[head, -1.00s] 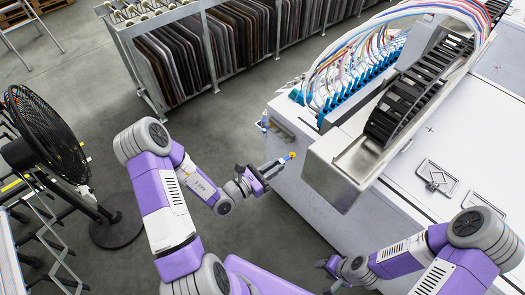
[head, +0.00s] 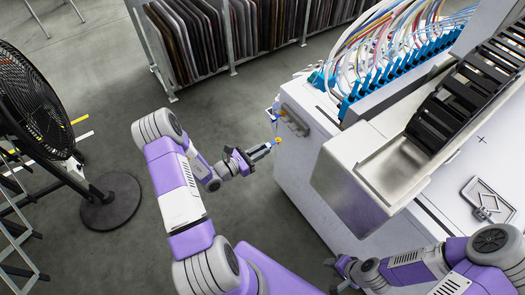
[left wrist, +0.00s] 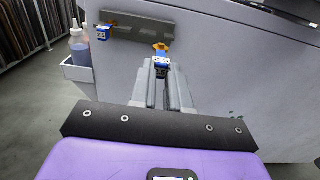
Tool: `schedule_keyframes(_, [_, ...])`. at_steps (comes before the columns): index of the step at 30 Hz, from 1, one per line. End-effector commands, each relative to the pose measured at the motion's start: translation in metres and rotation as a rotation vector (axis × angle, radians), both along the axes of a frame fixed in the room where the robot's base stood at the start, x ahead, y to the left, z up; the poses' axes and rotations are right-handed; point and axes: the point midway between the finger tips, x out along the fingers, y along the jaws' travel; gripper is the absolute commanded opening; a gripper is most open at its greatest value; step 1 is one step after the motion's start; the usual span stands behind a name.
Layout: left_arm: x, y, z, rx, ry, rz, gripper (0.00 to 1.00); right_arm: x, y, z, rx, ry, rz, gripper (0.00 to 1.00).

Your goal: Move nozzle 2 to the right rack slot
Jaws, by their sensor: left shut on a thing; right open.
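My left gripper (head: 265,150) is shut on a nozzle with an orange top and blue body (left wrist: 161,61), seen between the fingers in the left wrist view. Its label is too small to read surely. The held nozzle also shows at the fingertips in the head view (head: 278,140). The grey rack bar (left wrist: 153,29) is on the machine's wall. Another blue and orange nozzle (left wrist: 107,33) sits at the rack's left part. The held nozzle appears in front of and below the rack's right end, where no other nozzle shows. My right gripper (head: 343,270) is open, low beside the machine.
A bottle (left wrist: 80,47) stands in a white holder left of the rack. The white machine (head: 310,185) has a protruding metal tray (head: 390,165) at the right. A black fan (head: 32,105) stands far left. Open floor lies behind the left arm.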

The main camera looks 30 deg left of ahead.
Motion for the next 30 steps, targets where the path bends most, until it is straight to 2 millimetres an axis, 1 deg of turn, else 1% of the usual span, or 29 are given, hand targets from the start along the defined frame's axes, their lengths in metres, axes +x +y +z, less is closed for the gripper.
schedule_keyframes(12, [0.037, -0.017, 0.000, 0.000, -0.003, -0.003, 0.00, 0.000, 0.000, -0.007, 0.000, 0.000, 0.000, 0.46])
schedule_keyframes(17, [0.036, -0.016, 0.001, 0.000, -0.001, -0.001, 0.00, 0.000, 0.000, -0.006, 0.000, 0.000, 0.000, 0.46])
schedule_keyframes(30, [0.043, -0.018, 0.001, 0.001, -0.001, -0.001, 0.00, 0.000, 0.000, -0.006, 0.000, 0.000, 0.000, 0.46])
